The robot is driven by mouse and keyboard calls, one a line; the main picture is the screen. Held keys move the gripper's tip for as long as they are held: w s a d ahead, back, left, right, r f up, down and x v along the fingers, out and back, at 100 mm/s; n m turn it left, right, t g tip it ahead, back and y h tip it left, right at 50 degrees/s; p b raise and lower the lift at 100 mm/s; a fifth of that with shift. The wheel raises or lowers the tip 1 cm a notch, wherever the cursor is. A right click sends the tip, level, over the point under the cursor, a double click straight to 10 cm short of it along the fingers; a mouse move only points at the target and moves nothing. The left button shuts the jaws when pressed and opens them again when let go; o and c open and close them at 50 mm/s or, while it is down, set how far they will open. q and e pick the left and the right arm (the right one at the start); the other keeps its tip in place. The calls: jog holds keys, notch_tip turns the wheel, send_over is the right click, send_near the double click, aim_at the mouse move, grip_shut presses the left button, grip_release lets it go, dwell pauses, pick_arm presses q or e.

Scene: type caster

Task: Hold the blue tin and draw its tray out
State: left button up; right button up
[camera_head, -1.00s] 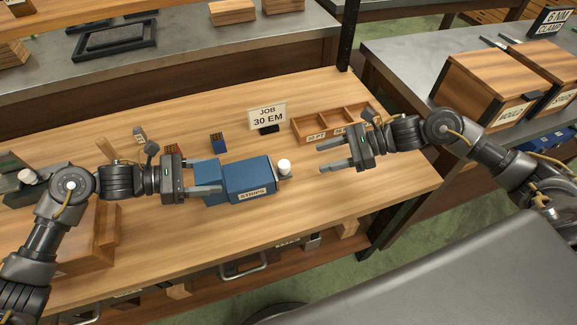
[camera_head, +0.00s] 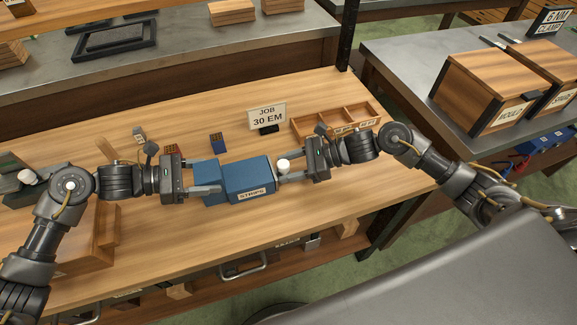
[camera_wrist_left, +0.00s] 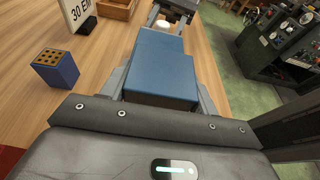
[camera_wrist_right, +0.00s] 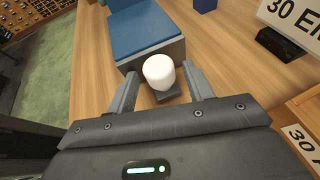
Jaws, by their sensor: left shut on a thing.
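The blue tin (camera_head: 250,178) lies on the wooden bench, its front label reading STRIPS. My left gripper (camera_head: 210,177) is shut on its left part; the left wrist view shows the fingers along both sides of the tin (camera_wrist_left: 160,72). A white round-topped knob (camera_head: 284,164) stands on a small grey ledge at the tin's right end. My right gripper (camera_head: 283,170) is at that end. In the right wrist view its open fingers straddle the white knob (camera_wrist_right: 159,71), with gaps visible on both sides. The tray itself cannot be clearly told apart from the tin.
A small blue block with holes (camera_head: 217,143) and a JOB 30 EM sign (camera_head: 267,117) stand behind the tin. A compartmented wooden tray (camera_head: 345,117) lies behind my right gripper. A wooden box (camera_head: 95,262) is at front left. The bench in front of the tin is clear.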

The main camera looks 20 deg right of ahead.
jog(key=shift+a, duration=0.2)
jog(key=c, duration=0.9)
jog(key=d, duration=0.9)
jog(key=shift+s, duration=0.1)
jog(key=o, duration=0.9)
jog(key=v, duration=1.2)
